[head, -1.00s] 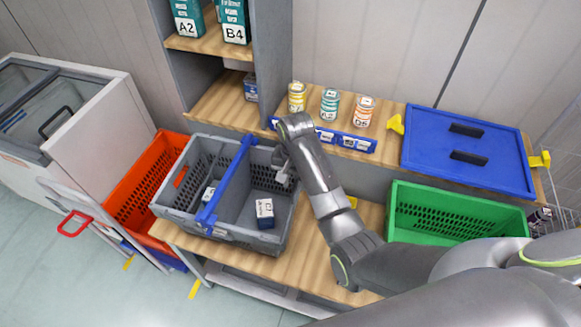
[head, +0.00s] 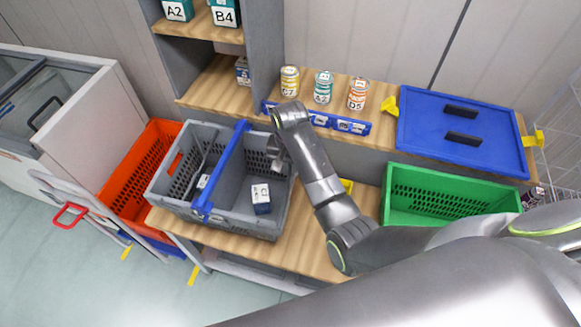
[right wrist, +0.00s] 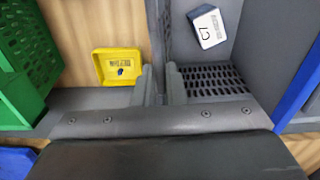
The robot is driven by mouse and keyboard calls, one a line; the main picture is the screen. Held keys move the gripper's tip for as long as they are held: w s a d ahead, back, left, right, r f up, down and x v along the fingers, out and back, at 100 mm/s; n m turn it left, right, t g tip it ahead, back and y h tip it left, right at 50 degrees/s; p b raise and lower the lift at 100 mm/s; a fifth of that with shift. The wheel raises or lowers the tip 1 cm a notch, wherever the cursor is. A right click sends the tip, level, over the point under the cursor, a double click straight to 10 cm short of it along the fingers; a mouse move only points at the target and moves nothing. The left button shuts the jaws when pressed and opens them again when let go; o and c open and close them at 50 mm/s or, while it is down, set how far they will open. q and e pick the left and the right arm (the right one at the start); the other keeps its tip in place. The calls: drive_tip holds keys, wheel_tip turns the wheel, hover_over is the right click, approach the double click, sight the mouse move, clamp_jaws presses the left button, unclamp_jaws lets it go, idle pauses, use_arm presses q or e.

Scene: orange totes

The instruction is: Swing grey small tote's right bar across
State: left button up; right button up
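The grey small tote (head: 180,209) stands on the wooden bench. A blue bar (head: 225,165) spans it from back rim to front rim, left of its middle; a blue strip also shows at the right edge of the right wrist view (right wrist: 299,88). A dark blue and white box (head: 261,198) lies inside, right of the bar, and shows in the right wrist view (right wrist: 207,26). My right gripper (head: 274,158) is at the tote's right wall, apart from the blue bar. In the right wrist view its fingers (right wrist: 160,85) are a little apart, one each side of the wall. My left gripper is out of view.
An orange tote (head: 128,182) stands close left of the grey one. A green tote (head: 450,182) and a blue lid (head: 425,135) are to the right. Several cans and a blue label rail (head: 322,119) are behind. A yellow piece (right wrist: 118,67) lies beside the tote's right wall.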

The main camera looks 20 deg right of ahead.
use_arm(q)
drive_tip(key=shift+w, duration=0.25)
use_arm(e)
drive_tip(key=shift+w+a+r, duration=0.25)
drive_tip(key=shift+a+r, duration=0.2)
drive_tip(key=shift+r, duration=0.05)
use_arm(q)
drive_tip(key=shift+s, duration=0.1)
use_arm(e)
drive_tip(key=shift+a, duration=0.1)
drive_tip(key=shift+w+a+r, duration=0.3)
drive_tip(key=shift+w+a, duration=0.05)
drive_tip(key=shift+a, duration=0.2)
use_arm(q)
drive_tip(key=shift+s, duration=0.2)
use_arm(e)
drive_tip(key=shift+a, duration=0.1)
drive_tip(key=shift+w+a, duration=0.1)
drive_tip(key=shift+w+a, duration=0.25)
drive_tip(key=shift+a, duration=0.15)
drive_tip(key=shift+w+a, duration=0.1)
